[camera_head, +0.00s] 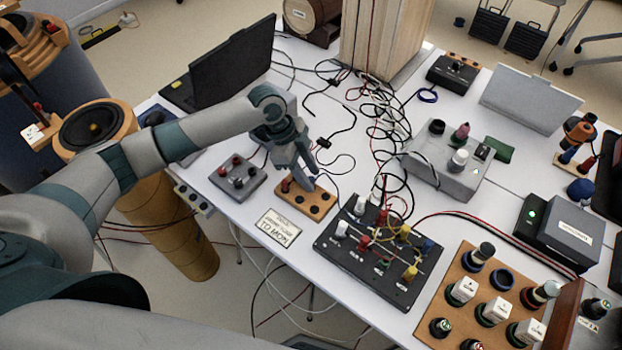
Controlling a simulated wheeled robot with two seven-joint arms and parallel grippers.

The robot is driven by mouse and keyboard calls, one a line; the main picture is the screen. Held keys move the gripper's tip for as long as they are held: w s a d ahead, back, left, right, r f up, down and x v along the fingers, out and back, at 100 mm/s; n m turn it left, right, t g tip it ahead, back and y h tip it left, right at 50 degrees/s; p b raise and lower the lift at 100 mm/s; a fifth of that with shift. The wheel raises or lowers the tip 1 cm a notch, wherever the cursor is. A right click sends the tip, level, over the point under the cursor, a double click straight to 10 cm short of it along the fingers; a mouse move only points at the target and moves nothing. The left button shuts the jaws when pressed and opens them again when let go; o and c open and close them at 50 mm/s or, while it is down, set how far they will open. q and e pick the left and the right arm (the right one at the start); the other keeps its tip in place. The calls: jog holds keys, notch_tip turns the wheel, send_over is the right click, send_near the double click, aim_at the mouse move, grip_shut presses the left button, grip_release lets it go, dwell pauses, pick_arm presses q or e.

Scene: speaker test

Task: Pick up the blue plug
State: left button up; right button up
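My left gripper (299,172) points down just above an orange wooden block (317,211) with dark round sockets. I cannot tell whether its fingers are open or shut, or whether anything is between them. A red plug (286,186) stands at the block's left end, beside the fingers. Several small blue items could be the blue plug: a blue knob or plug (427,247) on the black panel (345,262), and a blue piece (567,156) at the far right. No blue plug shows clearly at the gripper. My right gripper is not in view.
A grey box with knobs (237,176) sits left of the block, and a small sign (279,228) lies in front. Tangled black cables (385,125) cover the table's middle. A laptop (233,63) stands behind my arm. A peg board (455,268) is at the front right.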

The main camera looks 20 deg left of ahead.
pick_arm(q)
jog(key=shift+x, duration=0.9)
grip_shut()
